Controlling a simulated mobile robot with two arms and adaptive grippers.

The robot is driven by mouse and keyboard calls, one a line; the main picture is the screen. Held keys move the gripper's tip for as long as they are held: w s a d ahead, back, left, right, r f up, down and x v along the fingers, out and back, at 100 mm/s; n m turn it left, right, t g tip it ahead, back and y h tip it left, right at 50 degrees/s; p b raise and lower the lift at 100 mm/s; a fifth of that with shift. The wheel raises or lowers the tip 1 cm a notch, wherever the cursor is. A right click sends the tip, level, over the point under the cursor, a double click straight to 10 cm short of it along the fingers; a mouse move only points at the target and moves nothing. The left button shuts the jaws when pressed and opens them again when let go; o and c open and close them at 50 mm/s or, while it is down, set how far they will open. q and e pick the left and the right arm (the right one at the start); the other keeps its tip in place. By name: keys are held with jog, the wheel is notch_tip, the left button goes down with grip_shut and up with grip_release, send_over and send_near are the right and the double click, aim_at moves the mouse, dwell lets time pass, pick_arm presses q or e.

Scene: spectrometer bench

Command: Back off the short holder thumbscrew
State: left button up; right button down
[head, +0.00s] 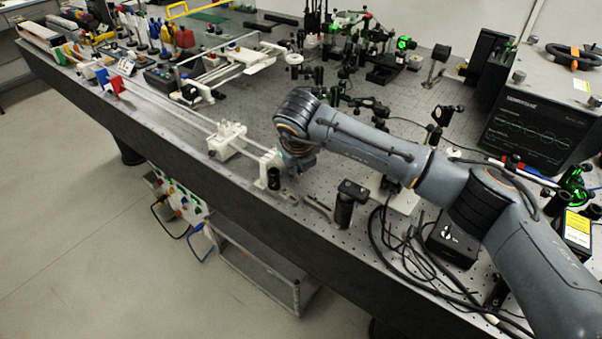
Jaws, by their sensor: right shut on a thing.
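My right arm reaches in from the lower right. My right gripper (275,178) points down at a small white holder (263,169) at the near end of the rail, by the bench's front edge. The gripper is shut at the holder's right side, on what appears to be the short holder thumbscrew. The thumbscrew itself is hidden by the fingers and wrist, so its turn cannot be seen. Another white holder (228,140) sits farther up the rail to the left. My left gripper is not in view.
The long rail (165,104) runs along the bench's (105,110) front edge. A black post (346,203) stands just right of my gripper. Loose black cables (400,250) lie farther right. A dark instrument box (540,120) and green-lit optics (404,43) stand behind.

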jog(key=shift+s+a+f+t+h+b, duration=0.15)
jog(key=shift+t+h+b, duration=0.25)
jog(key=shift+h+b, duration=0.5)
jog(key=c, duration=1.3)
grip_release()
jog(key=v, duration=1.2)
